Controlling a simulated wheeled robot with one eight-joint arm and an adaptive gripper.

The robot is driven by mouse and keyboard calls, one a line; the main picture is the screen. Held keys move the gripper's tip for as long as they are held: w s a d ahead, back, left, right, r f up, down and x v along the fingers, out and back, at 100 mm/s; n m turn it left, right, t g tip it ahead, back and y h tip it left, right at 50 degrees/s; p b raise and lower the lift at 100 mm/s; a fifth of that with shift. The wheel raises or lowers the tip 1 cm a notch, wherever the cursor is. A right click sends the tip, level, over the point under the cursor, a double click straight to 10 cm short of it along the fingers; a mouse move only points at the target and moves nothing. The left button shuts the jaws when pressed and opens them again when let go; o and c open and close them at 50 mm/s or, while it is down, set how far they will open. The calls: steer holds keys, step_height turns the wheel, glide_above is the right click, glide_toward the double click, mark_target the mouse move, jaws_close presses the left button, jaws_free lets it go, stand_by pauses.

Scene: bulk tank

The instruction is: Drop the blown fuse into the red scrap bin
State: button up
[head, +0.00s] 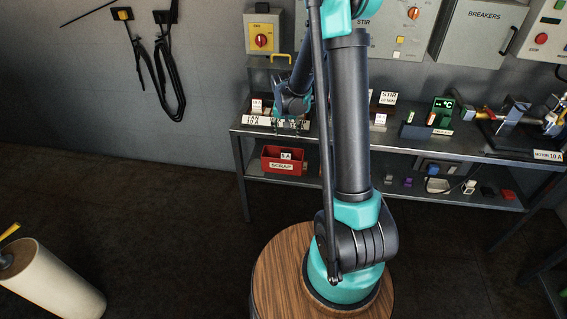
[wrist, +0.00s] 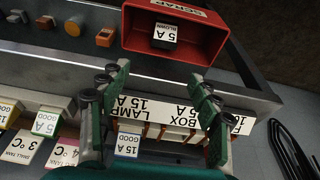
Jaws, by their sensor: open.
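The red scrap bin (head: 268,163) stands on the lower shelf, its SCRAP label facing out. It also shows at the top of the wrist view (wrist: 215,41). The blown fuse (wrist: 165,36), dark with a white "5 A BLOWN" label, lies inside the bin; its label shows in the head view too (head: 286,155). My gripper (wrist: 157,86) is open, with nothing between its fingers. It is at the upper bench edge, above the bin and apart from the fuse.
The upper bench carries label plates (wrist: 150,110) and several small labelled parts, including a green-edged "5 A GOOD" one (wrist: 46,122). Small coloured blocks (head: 407,181) sit on the lower shelf to the right. The floor left of the bench is clear.

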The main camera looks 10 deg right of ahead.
steer(key=v, duration=0.8)
steer(key=shift+s+r, duration=0.1)
steer(key=shift+s, duration=0.1)
steer(key=s+d+f+n, duration=0.1)
steer(key=s+d, duration=0.1)
steer(key=s, duration=1.1)
steer(key=s+d+f+n+t+y, duration=0.1)
steer(key=s+d+f+n, duration=0.1)
steer(key=s, duration=1.2)
steer(key=shift+d+n, duration=0.3)
steer(key=shift+d, duration=0.3)
steer(key=shift+c, duration=0.2)
